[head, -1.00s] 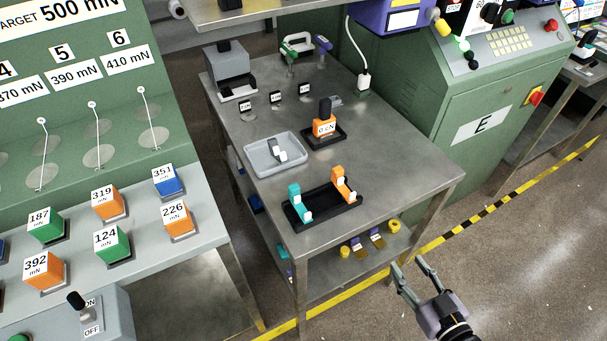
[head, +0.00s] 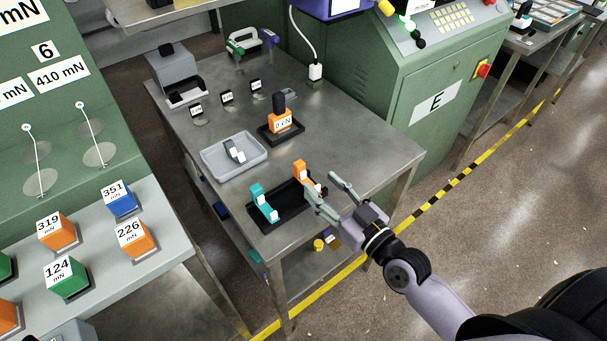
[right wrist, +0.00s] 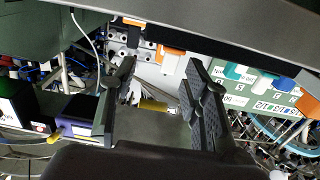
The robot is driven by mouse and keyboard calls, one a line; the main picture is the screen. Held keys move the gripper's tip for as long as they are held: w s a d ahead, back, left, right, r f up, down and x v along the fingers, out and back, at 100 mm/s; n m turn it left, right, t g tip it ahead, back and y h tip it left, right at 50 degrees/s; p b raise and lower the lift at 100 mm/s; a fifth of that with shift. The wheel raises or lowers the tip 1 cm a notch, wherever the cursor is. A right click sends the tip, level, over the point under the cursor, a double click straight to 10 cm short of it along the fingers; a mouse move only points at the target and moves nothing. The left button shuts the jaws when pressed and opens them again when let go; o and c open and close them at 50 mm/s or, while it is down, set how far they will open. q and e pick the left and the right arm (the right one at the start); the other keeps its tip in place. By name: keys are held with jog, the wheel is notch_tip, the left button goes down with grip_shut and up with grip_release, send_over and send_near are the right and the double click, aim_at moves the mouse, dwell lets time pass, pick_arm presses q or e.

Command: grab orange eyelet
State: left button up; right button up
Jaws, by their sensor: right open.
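The orange eyelet (head: 299,171) stands upright with a white foot at the right end of a black tray (head: 291,205) on the metal table. A teal eyelet (head: 262,203) stands at the tray's left end. My right gripper (head: 322,184) is open and empty, just right of the orange eyelet. One finger overlaps the tray's right end in the head view and partly hides the eyelet's foot; contact cannot be told. In the right wrist view, an orange and white piece (right wrist: 171,56), apparently this eyelet, shows between the open fingers. My left gripper is not in view.
Behind the tray are a grey tray (head: 261,150) with a small part in it and an orange block marked 0 cN (head: 283,121) on a black base. A green cabinet marked E (head: 430,105) stands at the back right. Weight cubes line a bench at left.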

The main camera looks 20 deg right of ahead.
aim_at(304, 173)
jog(key=x, duration=0.7)
jog(key=shift+s+a+f, duration=0.15)
jog(key=shift+s+a, duration=0.05)
jog(key=shift+a, duration=0.15)
jog(key=shift+s, duration=0.1)
jog(key=shift+c, duration=0.4)
grip_shut()
